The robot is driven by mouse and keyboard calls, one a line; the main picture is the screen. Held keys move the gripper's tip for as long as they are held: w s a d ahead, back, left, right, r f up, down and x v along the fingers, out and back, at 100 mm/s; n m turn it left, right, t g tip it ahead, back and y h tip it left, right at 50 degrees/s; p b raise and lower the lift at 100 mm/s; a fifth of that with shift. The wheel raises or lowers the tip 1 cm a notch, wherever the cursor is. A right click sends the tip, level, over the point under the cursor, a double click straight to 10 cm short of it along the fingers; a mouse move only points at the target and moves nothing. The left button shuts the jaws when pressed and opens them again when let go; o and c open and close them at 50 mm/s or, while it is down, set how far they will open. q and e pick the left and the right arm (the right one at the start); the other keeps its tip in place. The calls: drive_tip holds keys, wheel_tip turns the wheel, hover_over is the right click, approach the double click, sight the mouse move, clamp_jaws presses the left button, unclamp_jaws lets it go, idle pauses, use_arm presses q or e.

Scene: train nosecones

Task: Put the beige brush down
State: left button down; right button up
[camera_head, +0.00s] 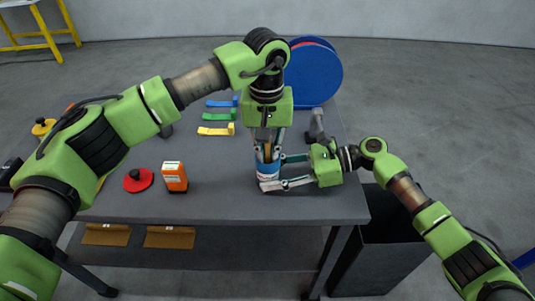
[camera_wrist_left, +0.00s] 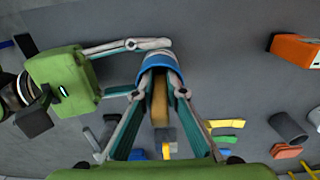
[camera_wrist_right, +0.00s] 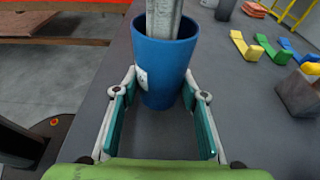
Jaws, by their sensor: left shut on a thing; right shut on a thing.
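The beige brush (camera_wrist_left: 159,105) is between the fingers of my left gripper (camera_wrist_left: 166,92), which points down and is shut on it. Its lower end is at or inside the mouth of a blue cup (camera_wrist_right: 165,65); the cup hides how deep it reaches. The cup stands on the dark table and also shows in the head view (camera_head: 268,172). My right gripper (camera_wrist_right: 158,95) comes from the right side and is shut around the cup. In the head view the left gripper (camera_head: 267,142) is directly above the cup.
The dark table (camera_head: 225,190) also holds an orange box (camera_head: 174,177), a red knobbed disc (camera_head: 138,181), blue, green and yellow hook-shaped pieces (camera_head: 216,130), and large blue discs (camera_head: 313,76) at the back. A black bin (camera_head: 385,255) stands by the table's right edge. Table space left of the cup is clear.

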use_arm(q)
drive_tip(key=shift+f, duration=0.15)
drive_tip(key=c, duration=2.3)
unclamp_jaws()
drive_tip(key=shift+c, duration=0.2)
wheel_tip(320, 180, up, 12)
drive_tip(key=shift+r, duration=0.2)
use_arm(e)
drive_tip(key=o, duration=0.9)
